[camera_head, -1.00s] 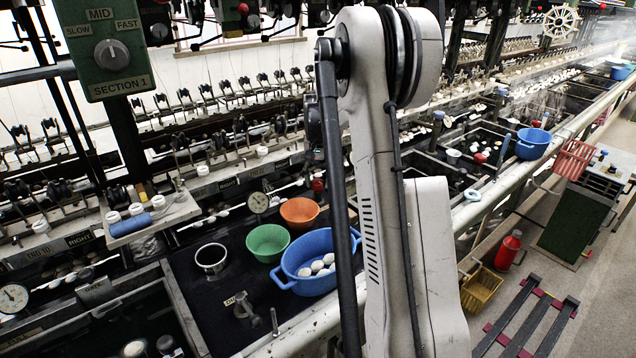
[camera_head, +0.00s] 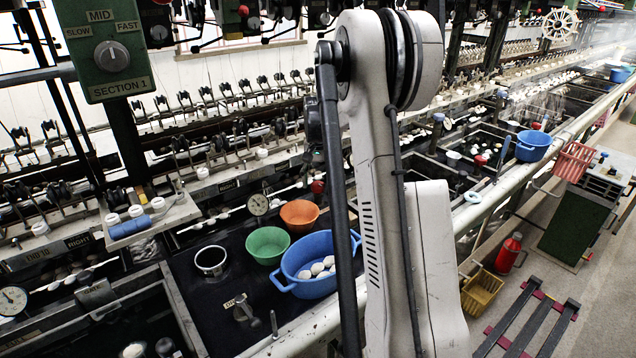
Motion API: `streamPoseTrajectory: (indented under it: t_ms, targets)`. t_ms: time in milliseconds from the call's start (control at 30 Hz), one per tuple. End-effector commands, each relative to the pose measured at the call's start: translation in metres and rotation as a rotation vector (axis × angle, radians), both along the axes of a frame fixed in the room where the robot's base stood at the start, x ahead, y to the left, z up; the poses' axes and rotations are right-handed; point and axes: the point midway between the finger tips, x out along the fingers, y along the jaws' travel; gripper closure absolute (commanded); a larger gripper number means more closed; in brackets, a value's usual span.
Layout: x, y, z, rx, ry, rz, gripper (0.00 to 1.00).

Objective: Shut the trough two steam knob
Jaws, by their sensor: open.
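No label reading trough two or steam is legible, so I cannot tell which knob is the named one. A red round knob (camera_head: 318,187) stands at the back of the near basin, partly beside my arm. Another red knob (camera_head: 480,159) sits farther along the basins. A grey valve handle (camera_head: 243,311) with a small label stands on the dark near basin top. My arm rises through the middle of the picture and covers part of the basins.
A blue tub (camera_head: 304,283) with white cocoons, a green bowl (camera_head: 267,245), an orange bowl (camera_head: 299,214) and a metal cup (camera_head: 210,262) crowd the near basin. A long pale rail (camera_head: 560,140) runs along the basin front. The floor at right holds a yellow basket (camera_head: 482,294).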

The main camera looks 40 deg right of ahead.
Motion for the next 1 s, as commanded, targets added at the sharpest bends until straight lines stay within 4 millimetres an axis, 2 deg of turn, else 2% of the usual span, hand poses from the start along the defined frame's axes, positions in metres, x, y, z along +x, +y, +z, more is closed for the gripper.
streamPoseTrajectory:
  t_ms: [167,267,700,833,1000]
  targets:
    - [0.0,0.0,0.003,0.0,0.0,0.0,0.46]
    - [0.0,0.0,0.013,0.0,0.0,0.0,0.46]
    - [0.0,0.0,0.094,0.0,0.0,0.0,0.46]
    - [0.0,0.0,0.11,0.0,0.0,0.0,0.46]
    - [0.0,0.0,0.119,0.0,0.0,0.0,0.46]
